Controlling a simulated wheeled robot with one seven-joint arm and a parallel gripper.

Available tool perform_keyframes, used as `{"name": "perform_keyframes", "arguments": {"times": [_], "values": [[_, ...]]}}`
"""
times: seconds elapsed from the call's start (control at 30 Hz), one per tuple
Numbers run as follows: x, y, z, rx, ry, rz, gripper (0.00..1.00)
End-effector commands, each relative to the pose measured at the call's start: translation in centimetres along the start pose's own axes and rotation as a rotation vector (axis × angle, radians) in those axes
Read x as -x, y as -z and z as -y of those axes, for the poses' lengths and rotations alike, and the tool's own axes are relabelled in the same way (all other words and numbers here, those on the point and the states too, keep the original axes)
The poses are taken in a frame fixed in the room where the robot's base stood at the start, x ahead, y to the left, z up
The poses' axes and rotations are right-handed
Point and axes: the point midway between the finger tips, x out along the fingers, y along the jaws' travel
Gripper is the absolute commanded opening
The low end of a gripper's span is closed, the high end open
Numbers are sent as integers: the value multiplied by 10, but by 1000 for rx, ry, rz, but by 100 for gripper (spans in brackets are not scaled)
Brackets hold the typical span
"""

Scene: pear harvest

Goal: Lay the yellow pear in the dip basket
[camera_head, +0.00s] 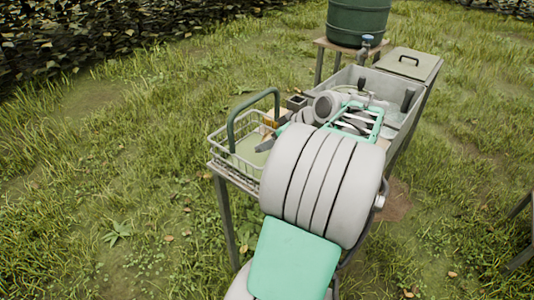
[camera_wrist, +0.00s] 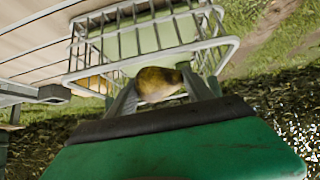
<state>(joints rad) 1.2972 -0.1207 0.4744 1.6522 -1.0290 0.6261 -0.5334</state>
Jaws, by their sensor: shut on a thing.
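The yellow pear (camera_wrist: 158,83) is brownish yellow and sits between the two fingers of my gripper (camera_wrist: 160,92) in the wrist view. My gripper is shut on it. The dip basket (camera_wrist: 222,45) is a pale wire basket with a greenish floor, just beyond the pear in that view. In the head view the basket (camera_head: 218,150) stands at the table's left end, with a dark green arched handle. My gripper (camera_head: 272,134) is at the basket's right side there. My arm hides much of it, and I cannot make out the pear clearly. Whether the pear touches the basket is unclear.
A grey sink trough (camera_head: 398,85) with a tap and a green rack (camera_head: 372,112) lie right of the basket. A green barrel (camera_head: 358,20) stands behind. The basket's handle and wire rim rise close to my gripper. Grass surrounds the table.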

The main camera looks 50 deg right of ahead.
Motion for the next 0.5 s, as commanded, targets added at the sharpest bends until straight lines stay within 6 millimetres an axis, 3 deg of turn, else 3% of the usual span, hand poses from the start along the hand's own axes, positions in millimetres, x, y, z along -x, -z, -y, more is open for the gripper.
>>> {"name": "perform_keyframes", "arguments": {"times": [0.17,0.3,0.5], "values": [[-21,-2,2,2,2,1,10],[-39,-20,2,0,1,0,10],[-41,-22,1,3,0,-1,10]]}}
